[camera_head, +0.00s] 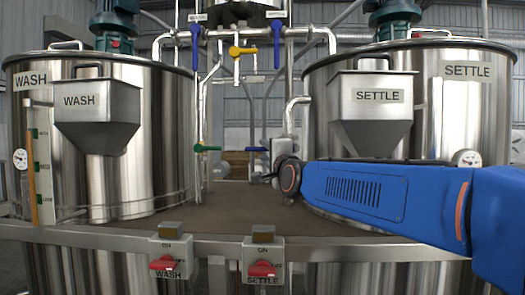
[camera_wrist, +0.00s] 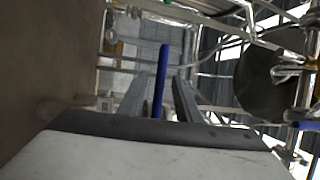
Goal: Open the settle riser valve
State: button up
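A blue lever handle (camera_wrist: 160,82) stands between the two fingers of my gripper (camera_wrist: 160,95) in the wrist view, with a gap on each side. The fingers are apart and do not visibly press on it. In the head view my gripper (camera_head: 262,165) is small and partly hidden by my wrist, beside the bent pipe (camera_head: 294,112) left of the SETTLE tank (camera_head: 450,110). A bit of blue (camera_head: 275,182) shows there, probably the same handle. No tag naming the riser valve is readable there.
Two blue levers (camera_head: 195,35) (camera_head: 277,42) hang down on the upper pipes under small tags; a yellow lever (camera_head: 242,50) lies level between. A green lever (camera_head: 207,148) is on the left riser. The WASH tank (camera_head: 160,110) stands left. A rail (camera_head: 210,243) with red switches crosses in front.

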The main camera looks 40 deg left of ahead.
jog(key=shift+x, duration=1.45)
jog(key=shift+c, duration=0.3)
grip_shut()
